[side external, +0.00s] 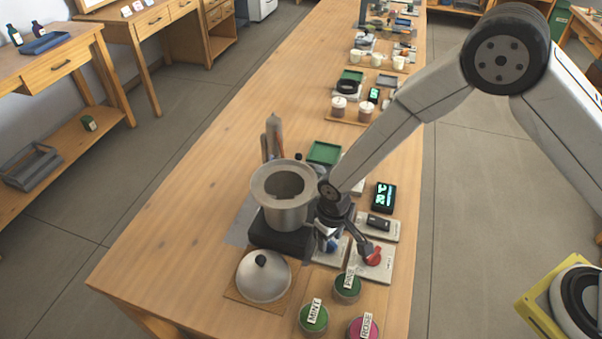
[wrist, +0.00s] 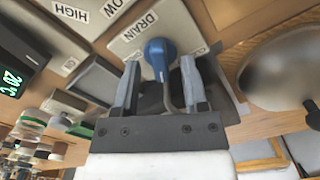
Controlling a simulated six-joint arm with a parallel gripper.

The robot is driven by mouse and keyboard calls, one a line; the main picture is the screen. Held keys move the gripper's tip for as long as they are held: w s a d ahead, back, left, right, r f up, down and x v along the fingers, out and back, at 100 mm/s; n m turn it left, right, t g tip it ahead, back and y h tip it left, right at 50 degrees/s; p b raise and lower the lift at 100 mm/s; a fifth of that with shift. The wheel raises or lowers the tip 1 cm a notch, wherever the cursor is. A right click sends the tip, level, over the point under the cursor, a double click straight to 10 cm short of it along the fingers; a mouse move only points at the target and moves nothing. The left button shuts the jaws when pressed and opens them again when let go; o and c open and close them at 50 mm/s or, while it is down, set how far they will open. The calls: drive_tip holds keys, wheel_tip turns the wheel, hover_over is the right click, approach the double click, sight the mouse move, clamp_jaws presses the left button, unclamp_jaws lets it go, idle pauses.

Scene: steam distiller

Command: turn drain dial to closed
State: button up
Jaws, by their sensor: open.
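The drain dial (wrist: 157,58) is a blue knob on a pale plate marked DRAIN (wrist: 143,28) in the wrist view. My gripper (wrist: 160,76) is open, with one finger on each side of the blue knob. I cannot tell whether either finger touches it. In the side view my gripper (side external: 340,234) is low over the dial plates at the right of the distiller, and the blue dial (side external: 331,245) is partly hidden by it. The end marks on the drain plate are mostly hidden, so the dial's setting is unclear.
A red dial (side external: 374,257) sits on a plate close to the right. The steel pot (side external: 283,214) stands close on the left. A domed lid (side external: 264,278) and labelled tins (side external: 347,287) lie in front. A black display (side external: 384,196) is behind.

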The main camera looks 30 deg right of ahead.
drive_tip(key=shift+f, duration=0.25)
clamp_jaws()
